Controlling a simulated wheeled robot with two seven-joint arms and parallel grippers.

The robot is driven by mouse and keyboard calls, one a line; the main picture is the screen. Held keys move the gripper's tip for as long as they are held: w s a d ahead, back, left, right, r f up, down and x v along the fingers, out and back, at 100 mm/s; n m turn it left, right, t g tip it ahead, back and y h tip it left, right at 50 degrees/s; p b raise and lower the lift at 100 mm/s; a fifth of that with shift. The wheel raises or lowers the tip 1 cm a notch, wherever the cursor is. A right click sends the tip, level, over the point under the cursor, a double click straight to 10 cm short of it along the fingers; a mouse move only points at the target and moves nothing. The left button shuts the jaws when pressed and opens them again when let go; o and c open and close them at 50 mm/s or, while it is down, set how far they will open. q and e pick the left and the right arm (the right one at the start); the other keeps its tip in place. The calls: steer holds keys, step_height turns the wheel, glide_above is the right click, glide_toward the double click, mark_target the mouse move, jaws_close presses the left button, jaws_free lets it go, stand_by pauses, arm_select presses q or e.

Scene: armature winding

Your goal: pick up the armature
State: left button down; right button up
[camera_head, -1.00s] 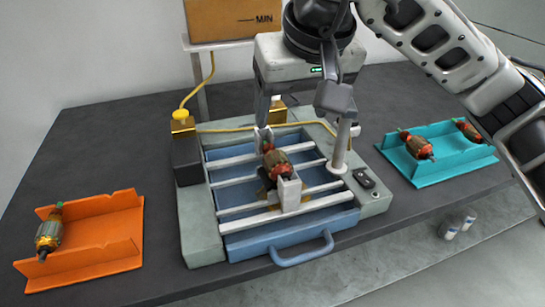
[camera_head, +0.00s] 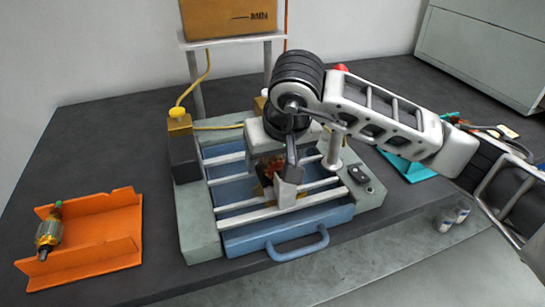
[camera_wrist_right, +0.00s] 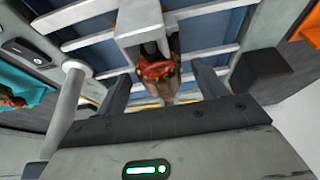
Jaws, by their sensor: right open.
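The armature (camera_head: 267,171), with red windings and a copper-brown core, sits on a pale grey holder in the blue tray of the winding machine. My right gripper (camera_head: 271,168) is over it and hides most of it in the head view. In the right wrist view the armature (camera_wrist_right: 158,70) lies between the two spread fingers of my right gripper (camera_wrist_right: 162,86), which is open. Gaps show between the fingers and the armature. One end of the armature is inside the grey holder (camera_wrist_right: 139,22). My left gripper is not in view.
An orange tray (camera_head: 115,247) at the left holds another armature (camera_head: 48,234). A teal tray (camera_head: 417,174) at the right is partly behind my right arm. A grey post (camera_head: 334,150) stands near the gripper. White rails (camera_head: 318,202) cross the blue tray.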

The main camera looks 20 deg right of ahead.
steer(key=shift+f, duration=0.1)
steer(key=c, duration=1.1)
steer(key=shift+c, duration=1.1)
